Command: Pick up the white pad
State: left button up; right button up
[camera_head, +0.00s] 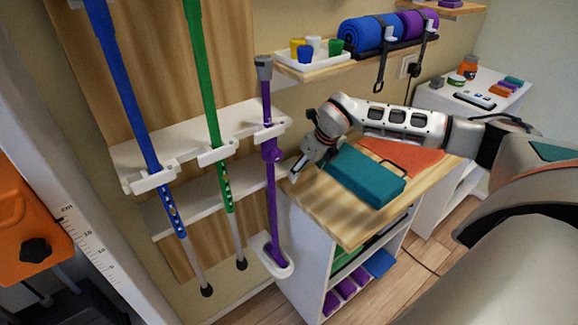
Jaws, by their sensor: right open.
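I cannot make out a white pad for certain. A small flat white item (478,98) lies on the white cabinet at the far right, but it is too small to identify. My right gripper (303,168) is open, at the left end of the wooden cabinet top (345,222), beside the purple crutch. It points down and left, and I see nothing clearly between its fingers. My left gripper is out of view.
A teal case (365,177) and an orange flat piece (405,155) lie on the wooden top. Blue (133,95), green (206,85) and purple (268,150) crutches stand in a white wall rack. A shelf (325,68) holds cups and rolled mats. The wooden top's front left is clear.

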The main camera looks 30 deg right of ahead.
aim_at(292, 165)
jog(key=shift+w+a, duration=0.15)
jog(key=shift+w, duration=1.65)
jog(key=shift+w+a, duration=0.15)
jog(key=shift+w, duration=1.05)
jog(key=shift+x, duration=1.2)
jog(key=shift+w+f, duration=0.15)
jog(key=shift+f, duration=0.15)
jog(key=c, duration=0.8)
